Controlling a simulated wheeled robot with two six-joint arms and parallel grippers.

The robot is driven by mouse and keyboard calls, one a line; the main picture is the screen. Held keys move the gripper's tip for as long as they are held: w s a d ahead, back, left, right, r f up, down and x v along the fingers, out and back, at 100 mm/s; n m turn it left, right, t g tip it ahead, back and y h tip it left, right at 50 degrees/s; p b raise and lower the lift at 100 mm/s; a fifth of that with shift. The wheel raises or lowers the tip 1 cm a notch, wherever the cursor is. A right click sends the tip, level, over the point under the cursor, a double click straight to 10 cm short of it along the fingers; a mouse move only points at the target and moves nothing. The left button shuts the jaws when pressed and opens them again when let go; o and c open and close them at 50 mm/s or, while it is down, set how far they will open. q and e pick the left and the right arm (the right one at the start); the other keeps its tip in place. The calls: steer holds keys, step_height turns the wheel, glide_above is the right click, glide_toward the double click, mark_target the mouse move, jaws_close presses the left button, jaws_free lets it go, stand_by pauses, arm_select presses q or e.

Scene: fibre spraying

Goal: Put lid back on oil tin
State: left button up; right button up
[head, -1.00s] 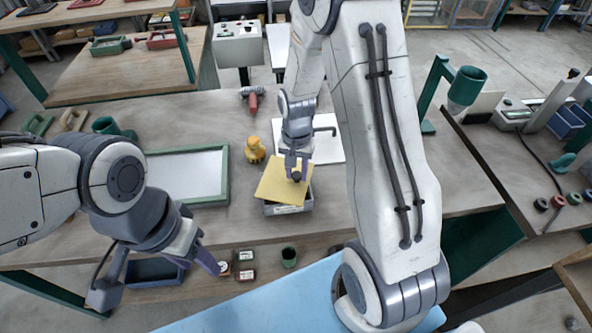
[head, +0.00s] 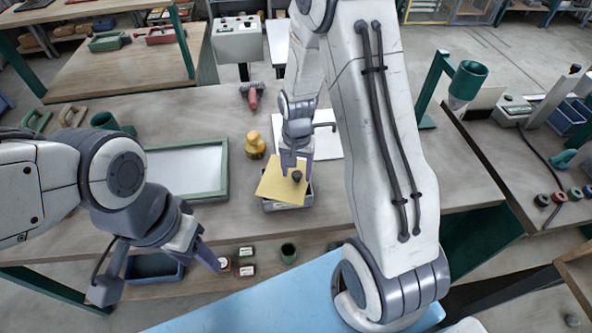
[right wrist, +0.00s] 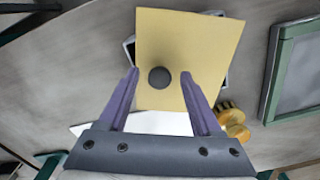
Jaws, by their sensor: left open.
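The yellow square lid (head: 281,188) with a dark round knob (head: 297,177) lies askew over the open top of the grey box-like tin (head: 284,206). Part of the tin's rim shows at the right. In the right wrist view the lid (right wrist: 208,45) is turned against the tin beneath it, with tin corners showing at both sides. My right gripper (head: 292,166) is open just above and behind the knob. Its fingers (right wrist: 159,77) stand apart on both sides of the knob in the wrist view, without touching it. My left gripper (head: 204,264) is open and empty near the table's front edge.
A yellow rounded object (head: 255,146) stands left of the tin. A green-framed tray (head: 226,180) lies further left, and a white sheet (head: 327,146) lies behind right. Small jars and a green cup (head: 288,252) stand on the lower shelf. Table right of the tin is partly hidden by my arm.

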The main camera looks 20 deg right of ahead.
mark_target(296, 174)
steer(key=shift+r, duration=0.2)
steer(key=shift+r+p, duration=0.6)
step_height(296, 174, up, 11)
steer(key=b, duration=0.3)
steer(key=s+a+r+n, duration=0.3)
steer(key=s+a+n, duration=0.5)
steer(key=a, duration=0.4)
steer(key=s+a+n, duration=0.2)
steer(key=s+n, duration=0.1)
steer(key=s, duration=0.4)
steer(key=s+a+n+y, duration=0.1)
steer(key=s+a+n, duration=0.2)
steer(key=s, duration=0.3)
steer(key=shift+s+r+n, duration=0.25)
steer(key=shift+s+n, duration=0.15)
steer(key=shift+n, duration=0.2)
